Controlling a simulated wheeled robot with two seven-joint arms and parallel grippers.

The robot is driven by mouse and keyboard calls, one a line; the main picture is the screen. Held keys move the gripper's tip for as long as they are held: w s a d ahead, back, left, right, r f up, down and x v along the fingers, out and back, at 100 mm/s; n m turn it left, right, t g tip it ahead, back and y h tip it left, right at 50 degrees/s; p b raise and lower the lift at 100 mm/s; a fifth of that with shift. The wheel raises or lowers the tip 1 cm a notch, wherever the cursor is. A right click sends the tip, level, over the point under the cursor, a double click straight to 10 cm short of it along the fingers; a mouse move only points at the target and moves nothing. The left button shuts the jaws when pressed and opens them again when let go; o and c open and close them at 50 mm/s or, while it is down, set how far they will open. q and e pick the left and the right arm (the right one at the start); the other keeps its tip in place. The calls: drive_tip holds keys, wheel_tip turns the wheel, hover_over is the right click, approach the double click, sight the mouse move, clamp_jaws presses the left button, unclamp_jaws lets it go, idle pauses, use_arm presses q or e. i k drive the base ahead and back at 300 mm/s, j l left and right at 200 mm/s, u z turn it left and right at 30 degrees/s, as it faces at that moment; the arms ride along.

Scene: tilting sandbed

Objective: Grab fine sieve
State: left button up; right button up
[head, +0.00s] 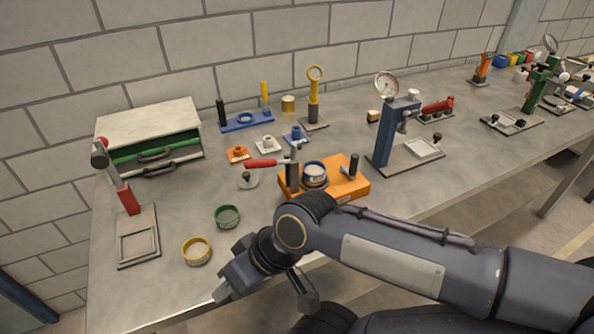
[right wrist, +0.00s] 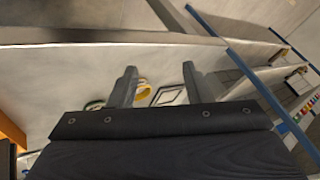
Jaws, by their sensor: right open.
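Two round sieve-like rings lie on the grey table's front left part: a yellow one (head: 196,251) and a green one (head: 227,216). I cannot tell from the frames which is the fine sieve. The right wrist view shows the yellow ring (right wrist: 144,88) between the fingers and part of the green ring (right wrist: 94,105) to their left. My right gripper (head: 264,297) is open and empty near the table's front edge, nearer than the yellow ring and to its right, apart from both rings. My left gripper is not in view.
An orange block (head: 345,184) holding a blue-rimmed cup (head: 314,173) stands behind my right arm. A square frame (head: 138,241) lies left of the yellow ring. A drawer cabinet (head: 150,135) and a blue press (head: 384,140) stand farther back.

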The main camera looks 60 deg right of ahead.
sight(313, 172)
drive_tip(key=l+z, duration=0.1)
drive_tip(key=z, duration=1.9)
drive_tip(key=i+l, duration=0.1)
drive_tip(key=l, duration=0.2)
drive_tip(key=i+l, duration=0.15)
drive_tip(key=l, duration=0.15)
drive_tip(key=i+l, duration=0.1)
drive_tip(key=l, duration=0.25)
drive_tip(key=i+l, duration=0.1)
drive_tip(key=l, duration=0.2)
drive_tip(key=i+l+u, duration=0.1)
drive_tip(key=u, duration=1.95)
